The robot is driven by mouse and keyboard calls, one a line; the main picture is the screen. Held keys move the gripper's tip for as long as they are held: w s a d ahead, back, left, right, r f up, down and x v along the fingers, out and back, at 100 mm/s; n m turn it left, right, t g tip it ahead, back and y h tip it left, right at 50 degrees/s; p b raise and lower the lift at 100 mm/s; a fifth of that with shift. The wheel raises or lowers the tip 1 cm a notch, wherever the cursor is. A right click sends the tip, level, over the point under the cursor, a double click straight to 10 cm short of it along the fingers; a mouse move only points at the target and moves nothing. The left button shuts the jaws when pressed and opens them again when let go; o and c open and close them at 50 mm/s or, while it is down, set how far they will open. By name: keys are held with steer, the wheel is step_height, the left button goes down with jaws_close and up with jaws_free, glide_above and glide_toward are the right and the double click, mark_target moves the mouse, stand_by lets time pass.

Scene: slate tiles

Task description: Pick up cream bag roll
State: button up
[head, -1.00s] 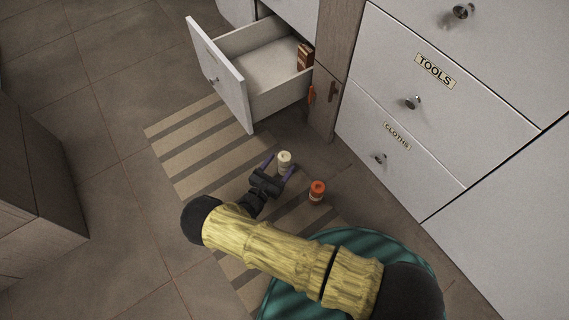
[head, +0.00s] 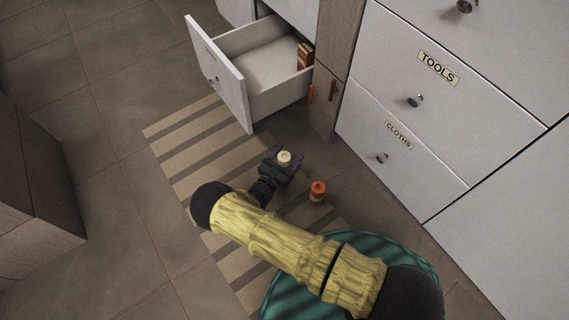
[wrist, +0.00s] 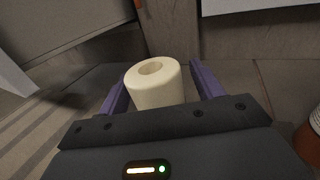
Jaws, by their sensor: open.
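The cream bag roll (head: 285,157) stands upright on the floor by the striped mat, in front of the open drawer. In the wrist view the roll (wrist: 156,88) shows its hollow top and sits between the two purple fingers. My gripper (head: 284,156) is open, with a finger on each side of the roll. Gaps show between the roll and the fingers in the wrist view. The lower part of the roll is hidden behind the gripper body.
An orange-topped container (head: 318,190) stands close to the right of my gripper. An open drawer (head: 262,75) with a brown box (head: 305,55) juts out beyond the roll. Cabinet fronts labelled TOOLS and CLOTHS (head: 398,135) are at the right.

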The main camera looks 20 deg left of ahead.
steer(key=c, duration=1.1)
step_height(320, 180, up, 10)
steer(key=p, duration=0.7)
